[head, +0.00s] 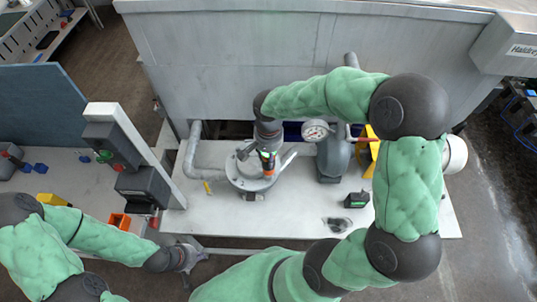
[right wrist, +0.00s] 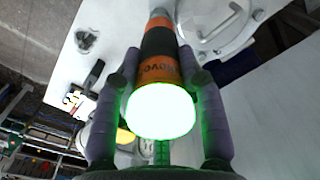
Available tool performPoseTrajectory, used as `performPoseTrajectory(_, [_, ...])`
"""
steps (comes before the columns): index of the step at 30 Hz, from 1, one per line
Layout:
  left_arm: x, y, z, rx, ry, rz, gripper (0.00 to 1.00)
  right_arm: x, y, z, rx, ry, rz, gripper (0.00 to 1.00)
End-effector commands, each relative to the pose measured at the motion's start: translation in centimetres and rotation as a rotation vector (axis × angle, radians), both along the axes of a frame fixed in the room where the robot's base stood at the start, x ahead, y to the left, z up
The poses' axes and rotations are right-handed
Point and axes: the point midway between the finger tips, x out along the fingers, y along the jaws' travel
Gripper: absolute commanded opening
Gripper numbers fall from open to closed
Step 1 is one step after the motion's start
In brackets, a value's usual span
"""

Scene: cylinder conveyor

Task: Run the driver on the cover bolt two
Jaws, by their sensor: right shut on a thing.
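My right gripper (head: 267,148) is shut on the orange and black driver (head: 268,165), above the round metal cover (head: 243,184) on the white bench. In the right wrist view, the driver (right wrist: 158,45) lies between both fingers, its near end glowing white-green. Its far end points toward the bench, and its tip is hidden. Part of the cover (right wrist: 213,22) shows beyond it. I cannot tell whether the driver touches a bolt; the single bolts are too small or hidden. My left gripper (head: 190,259) is low at the bench's front left, away from the cover, its fingers unclear.
A pressure gauge (head: 315,130) and a grey pump-like housing (head: 332,160) stand right of the cover. A grey pipe (head: 190,155) bends on the left. A small black device (head: 356,200) lies on the bench at right. An orange bin (head: 120,221) is at left.

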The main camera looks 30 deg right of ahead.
Motion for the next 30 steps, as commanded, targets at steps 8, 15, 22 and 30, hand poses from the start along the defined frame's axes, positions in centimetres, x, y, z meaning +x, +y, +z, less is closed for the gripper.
performPoseTrajectory(8, [0.0, 0.0, -0.1, 0.0, 0.0, 0.0, 0.0, 0.1, 0.0, 0.0, -0.001, -0.002, 0.0, 0.0])
performPoseTrajectory(15, [0.0, 0.0, -0.4, 0.0, 0.0, 0.0, 0.0, 0.1, 0.0, -0.3, -0.001, -0.002, 0.0, 0.0])
performPoseTrajectory(22, [0.0, 0.0, -0.6, 0.0, 0.0, 0.0, 0.0, 0.1, 0.0, -0.6, -0.001, -0.002, 0.0, 0.0])
performPoseTrajectory(30, [0.0, 0.0, -0.9, 0.0, 0.0, 0.0, 0.0, 0.1, 0.0, -0.9, -0.001, -0.002, 0.0, 0.0])
